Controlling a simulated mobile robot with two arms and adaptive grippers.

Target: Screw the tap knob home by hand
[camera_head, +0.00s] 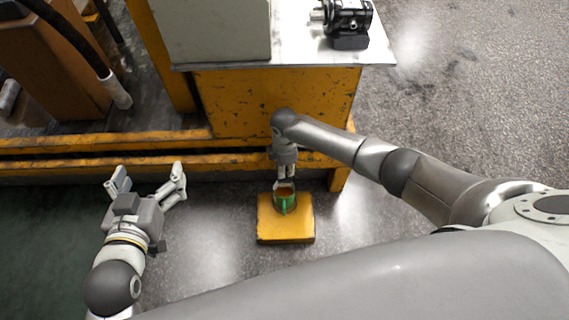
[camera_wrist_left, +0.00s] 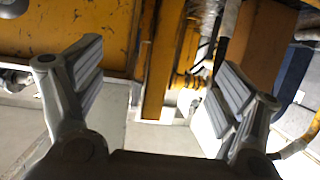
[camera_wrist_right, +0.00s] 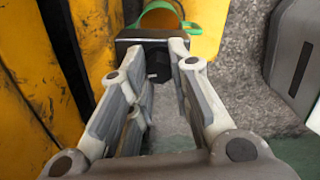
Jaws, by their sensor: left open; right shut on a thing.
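My right gripper (camera_head: 286,174) points down above the yellow block (camera_head: 268,236), close to a green piece with an orange inside (camera_head: 284,203) standing on it. In the right wrist view, its fingers (camera_wrist_right: 158,58) are shut on a dark part with a hexagonal head (camera_wrist_right: 158,68), which I take for the tap knob. The green rim (camera_wrist_right: 188,29) shows just beyond it. The fingers hide part of the knob, and I cannot tell how it meets the green piece. My left gripper (camera_head: 148,174) is open and empty, off to the left; its spread fingers show in the left wrist view (camera_wrist_left: 157,85).
A yellow machine frame (camera_head: 275,100) with a low rail (camera_head: 110,145) stands behind the block. A black motor (camera_head: 348,18) sits on its light top (camera_head: 385,50). A hose (camera_head: 75,40) hangs at the upper left. The floor between my left gripper and the block is clear.

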